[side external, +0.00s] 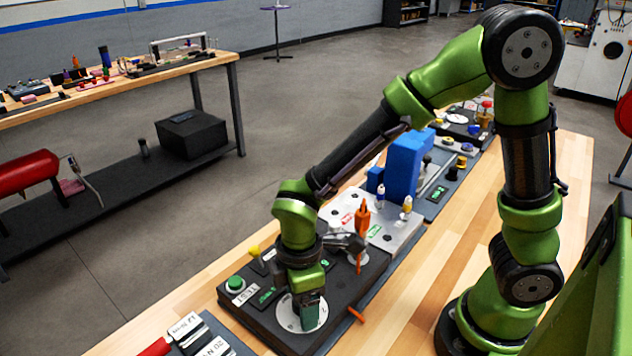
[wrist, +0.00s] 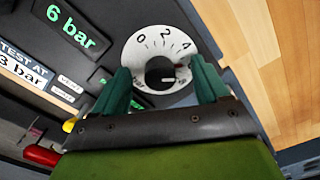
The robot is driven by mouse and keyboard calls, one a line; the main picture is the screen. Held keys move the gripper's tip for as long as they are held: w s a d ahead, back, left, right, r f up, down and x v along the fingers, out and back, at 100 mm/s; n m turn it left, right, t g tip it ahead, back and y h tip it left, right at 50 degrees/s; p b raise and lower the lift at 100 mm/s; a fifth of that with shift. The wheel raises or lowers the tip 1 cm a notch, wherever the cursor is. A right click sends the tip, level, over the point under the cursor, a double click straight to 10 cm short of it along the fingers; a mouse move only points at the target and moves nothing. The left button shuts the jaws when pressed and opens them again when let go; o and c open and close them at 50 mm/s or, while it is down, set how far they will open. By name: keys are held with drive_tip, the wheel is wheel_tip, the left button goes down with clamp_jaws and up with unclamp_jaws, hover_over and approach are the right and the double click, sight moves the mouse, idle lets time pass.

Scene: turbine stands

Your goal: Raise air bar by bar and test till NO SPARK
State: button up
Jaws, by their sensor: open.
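A white dial (wrist: 140,47) with figures 0, 2 and 4 and a black knob (wrist: 160,73) fills the upper middle of the wrist view. My gripper (wrist: 161,82) is open, its green fingers on either side of the knob; I cannot tell whether they touch it. In the side view my gripper (side external: 308,312) points down over the dial (side external: 287,317) and hides part of it. A green display (wrist: 72,27) reads 6 bar. A label (wrist: 22,66) reads TEST AT with a bar figure partly cut off. A green button (side external: 235,284) sits by a TEST label (side external: 245,297).
An orange tool (side external: 362,220) stands upright behind my gripper beside a light plate (side external: 402,236). A blue block (side external: 404,165) stands farther back. A yellow-topped lever (side external: 254,250) rises near the button. Bare wooden bench (side external: 430,285) lies to the right.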

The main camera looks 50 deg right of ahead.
drive_tip(key=shift+r, duration=2.3)
drive_tip(key=shift+s+f+m, duration=0.15)
drive_tip(key=shift+m, duration=0.45)
drive_tip(key=s+d+r+m+t+y, duration=0.1)
drive_tip(key=s+d+r+m+t, duration=0.1)
drive_tip(key=d+r+m, duration=0.4)
drive_tip(key=s+d+r+m+t+y, duration=0.1)
drive_tip(key=s+d+r+m+t, duration=0.1)
drive_tip(key=d+r+m+t, duration=0.3)
wheel_tip(320, 180, up, 3)
drive_tip(key=d+m, duration=0.2)
drive_tip(key=m, duration=0.1)
drive_tip(key=shift+s+d+m, duration=0.15)
drive_tip(key=shift+m, duration=0.15)
clamp_jaws()
